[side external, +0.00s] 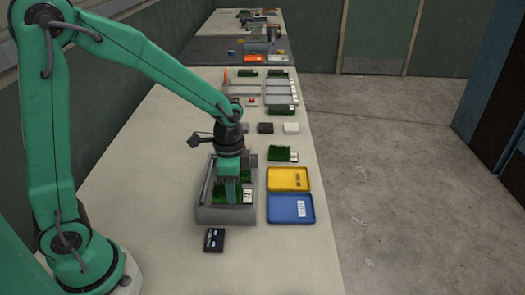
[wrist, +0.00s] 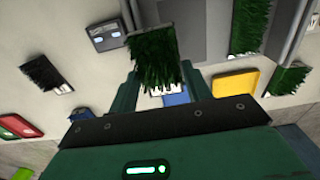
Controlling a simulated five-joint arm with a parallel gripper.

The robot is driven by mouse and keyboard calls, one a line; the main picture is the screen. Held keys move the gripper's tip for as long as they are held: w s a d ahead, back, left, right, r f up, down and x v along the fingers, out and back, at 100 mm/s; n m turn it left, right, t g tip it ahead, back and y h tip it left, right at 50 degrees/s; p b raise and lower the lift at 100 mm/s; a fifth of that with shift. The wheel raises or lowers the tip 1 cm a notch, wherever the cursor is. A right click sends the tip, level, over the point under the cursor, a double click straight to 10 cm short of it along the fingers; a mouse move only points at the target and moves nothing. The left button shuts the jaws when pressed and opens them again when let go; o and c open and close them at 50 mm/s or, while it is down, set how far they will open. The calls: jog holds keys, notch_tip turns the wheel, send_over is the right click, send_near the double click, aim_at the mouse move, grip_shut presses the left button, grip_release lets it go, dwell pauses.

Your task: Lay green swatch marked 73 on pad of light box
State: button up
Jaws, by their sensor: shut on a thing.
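My gripper (side external: 231,193) is low over a grey box (side external: 203,212) with raised sides, which looks like the light box. In the wrist view my gripper (wrist: 157,84) is shut on a green grass swatch (wrist: 154,55) with a white label at its near end. The label's number is too small to read. In the side view, green turf and a white label (side external: 248,197) show beside my fingers, inside the box. I cannot tell whether the held swatch touches the pad. Another green swatch (wrist: 245,25) lies on a grey surface to its right in the wrist view.
A yellow tray (side external: 288,179) and a blue tray (side external: 291,209) stand right of the box. A dark device (side external: 214,240) lies in front. A loose swatch (side external: 282,154) lies behind the trays, and grey racks (side external: 245,89) stand farther back. Bare table shows front left.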

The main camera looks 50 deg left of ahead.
jog(key=a+f, duration=0.1)
jog(key=w+a+f, duration=0.1)
jog(key=a, duration=0.1)
jog(key=w+a+f, duration=0.1)
jog(key=shift+w+a, duration=0.15)
jog(key=shift+w, duration=0.1)
jog(key=shift+f, duration=0.1)
jog(key=shift+f, duration=1.9)
jog(key=shift+f, duration=0.1)
jog(key=o, duration=0.9)
